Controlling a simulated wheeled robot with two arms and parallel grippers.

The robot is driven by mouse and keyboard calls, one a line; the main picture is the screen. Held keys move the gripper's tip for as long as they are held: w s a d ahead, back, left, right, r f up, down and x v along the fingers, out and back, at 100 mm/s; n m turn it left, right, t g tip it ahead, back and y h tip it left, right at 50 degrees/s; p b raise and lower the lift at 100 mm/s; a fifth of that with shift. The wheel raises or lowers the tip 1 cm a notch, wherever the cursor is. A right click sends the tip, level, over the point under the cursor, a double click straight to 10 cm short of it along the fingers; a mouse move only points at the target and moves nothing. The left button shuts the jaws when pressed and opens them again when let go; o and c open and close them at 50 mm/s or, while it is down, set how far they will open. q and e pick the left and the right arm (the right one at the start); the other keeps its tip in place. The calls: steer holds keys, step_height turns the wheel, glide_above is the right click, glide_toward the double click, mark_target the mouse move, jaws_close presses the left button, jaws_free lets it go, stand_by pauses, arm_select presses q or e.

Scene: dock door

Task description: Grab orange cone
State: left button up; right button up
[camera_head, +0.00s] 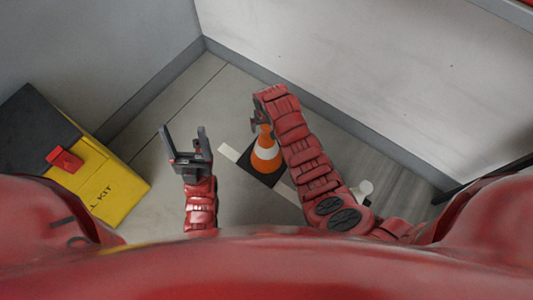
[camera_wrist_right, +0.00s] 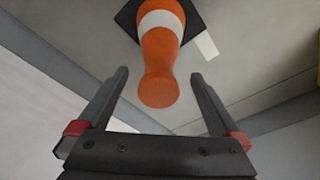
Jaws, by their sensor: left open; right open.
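The orange cone (camera_head: 266,157) has a white band and a dark square base, and stands on the floor. My right arm partly covers it in the head view. In the right wrist view the cone (camera_wrist_right: 160,65) points its rounded tip toward the camera. My right gripper (camera_wrist_right: 158,78) is open, with the cone's tip between or just beyond its fingertips; I cannot tell the exact depth. In the head view the right gripper (camera_head: 259,117) is at the cone's top, partly hidden by its own wrist. My left gripper (camera_head: 183,132) is open and empty, left of the cone.
A yellow kit box (camera_head: 108,185) with a dark lid and red latch (camera_head: 64,159) stands at the left. Grey-white walls meet in a corner behind the cone. White tape (camera_head: 229,152) marks the floor near the base. A small white object (camera_head: 364,188) lies right of my right arm.

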steer(key=shift+f, duration=0.55)
steer(key=f+b, duration=0.1)
steer(key=f, duration=0.1)
steer(key=w+f+b, duration=0.1)
steer(key=f, duration=0.1)
steer(key=shift+f+b, duration=0.1)
steer(key=shift+b, duration=0.2)
steer(key=shift+w+f, duration=0.15)
steer(key=shift+f, duration=0.2)
jaws_close()
